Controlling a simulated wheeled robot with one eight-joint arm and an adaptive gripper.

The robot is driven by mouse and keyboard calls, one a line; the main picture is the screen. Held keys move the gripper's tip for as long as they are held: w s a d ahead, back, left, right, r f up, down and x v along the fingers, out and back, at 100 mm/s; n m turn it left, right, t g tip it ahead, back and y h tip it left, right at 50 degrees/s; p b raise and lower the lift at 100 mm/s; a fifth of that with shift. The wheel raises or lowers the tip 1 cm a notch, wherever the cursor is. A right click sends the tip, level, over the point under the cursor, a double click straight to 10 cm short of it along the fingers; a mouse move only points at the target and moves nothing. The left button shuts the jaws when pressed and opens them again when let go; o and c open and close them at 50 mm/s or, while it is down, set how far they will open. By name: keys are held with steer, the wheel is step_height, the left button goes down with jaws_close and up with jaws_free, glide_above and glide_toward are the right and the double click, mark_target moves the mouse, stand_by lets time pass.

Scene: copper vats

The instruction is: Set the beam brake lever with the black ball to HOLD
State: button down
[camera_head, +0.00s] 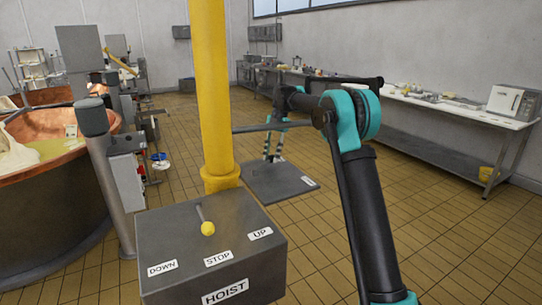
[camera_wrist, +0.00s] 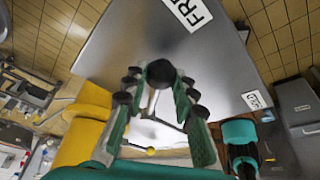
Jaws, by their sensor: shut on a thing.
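The beam brake lever's black ball (camera_wrist: 160,73) shows in the wrist view between my green fingertips. My gripper (camera_wrist: 158,80) is shut on it, and a thin rod shows behind the ball. A grey plate (camera_wrist: 130,35) spreads beyond, with a FREE label (camera_wrist: 194,12) at the top and another label (camera_wrist: 257,100) at the right, too oblique to read surely. In the head view my gripper (camera_head: 273,157) points down over the grey plate (camera_head: 270,187), behind the yellow post. One white label (camera_head: 309,181) lies at the plate's right edge.
A grey HOIST box (camera_head: 160,230) stands in front, with a yellow-ball lever (camera_head: 208,228) near STOP. A thick yellow post (camera_head: 210,90) rises behind it, close to my arm. A copper vat (camera_head: 40,215) stands left, a long bench (camera_head: 440,105) right. Tiled floor lies between.

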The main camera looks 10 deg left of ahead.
steer(key=shift+s+d+m+y, duration=0.3)
steer(key=shift+d+m, duration=0.35)
steer(key=shift+m, duration=0.05)
steer(key=c, duration=1.2)
jaws_free()
steer(key=shift+r, duration=0.1)
steer(key=v, duration=1.1)
steer(key=shift+r, duration=0.4)
steer(key=shift+w+d, duration=0.1)
steer(key=shift+d, duration=0.05)
